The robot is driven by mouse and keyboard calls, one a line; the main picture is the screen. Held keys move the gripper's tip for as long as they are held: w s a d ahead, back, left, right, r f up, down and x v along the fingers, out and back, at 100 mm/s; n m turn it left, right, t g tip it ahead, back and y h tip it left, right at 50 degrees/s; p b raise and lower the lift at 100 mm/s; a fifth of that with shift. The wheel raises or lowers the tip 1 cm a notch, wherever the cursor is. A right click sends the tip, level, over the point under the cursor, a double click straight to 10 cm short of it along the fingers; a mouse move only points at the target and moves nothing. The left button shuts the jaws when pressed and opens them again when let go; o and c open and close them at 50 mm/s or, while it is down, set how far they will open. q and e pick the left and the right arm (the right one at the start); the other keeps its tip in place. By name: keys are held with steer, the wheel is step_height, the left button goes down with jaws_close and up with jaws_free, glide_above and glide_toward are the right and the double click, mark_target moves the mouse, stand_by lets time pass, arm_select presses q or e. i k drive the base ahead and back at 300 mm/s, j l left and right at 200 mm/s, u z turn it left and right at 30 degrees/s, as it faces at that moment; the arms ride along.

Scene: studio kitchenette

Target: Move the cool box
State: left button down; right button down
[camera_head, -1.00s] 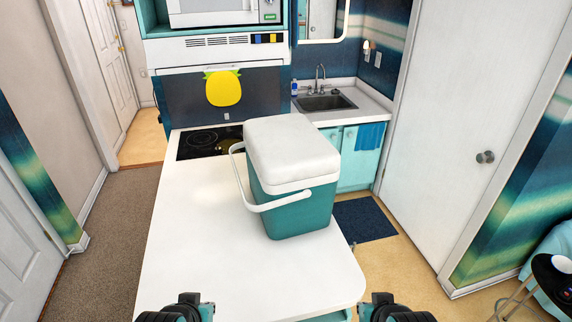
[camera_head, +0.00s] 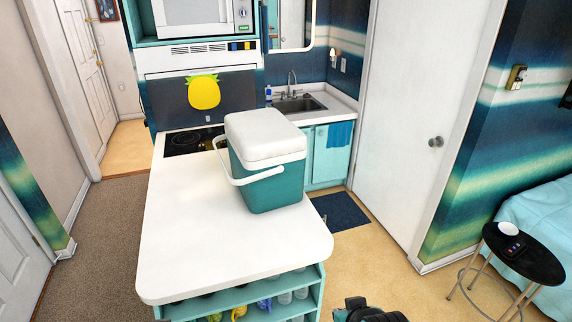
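The cool box (camera_head: 267,180) is teal with a white lid (camera_head: 264,137) and a white carry handle (camera_head: 247,179) that hangs down on its left front side. It stands upright on the white counter (camera_head: 185,240), near the right edge. The lid looks closed. Part of my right arm (camera_head: 368,311) shows at the bottom edge, well in front of the box and apart from it. Its fingers cannot be made out. My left gripper is out of view.
Below the counter's front edge are teal shelves (camera_head: 245,304) with several items. A black stovetop (camera_head: 188,142) and a sink (camera_head: 299,104) lie behind. A small black round table (camera_head: 524,255) and a bed (camera_head: 530,220) stand at the right.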

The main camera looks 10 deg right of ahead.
mark_target(285, 188)
steer(key=i+l+u, duration=0.1)
steer(key=u, duration=0.4)
steer(key=l+u, duration=0.15)
steer(key=u, duration=0.35)
steer(key=i+l+u, duration=0.1)
steer(key=u, duration=0.4)
steer(key=l, duration=1)
steer(key=i+l, duration=0.15)
steer(key=l, duration=1.9)
steer(key=i+l, duration=0.1)
steer(key=l, duration=0.9)
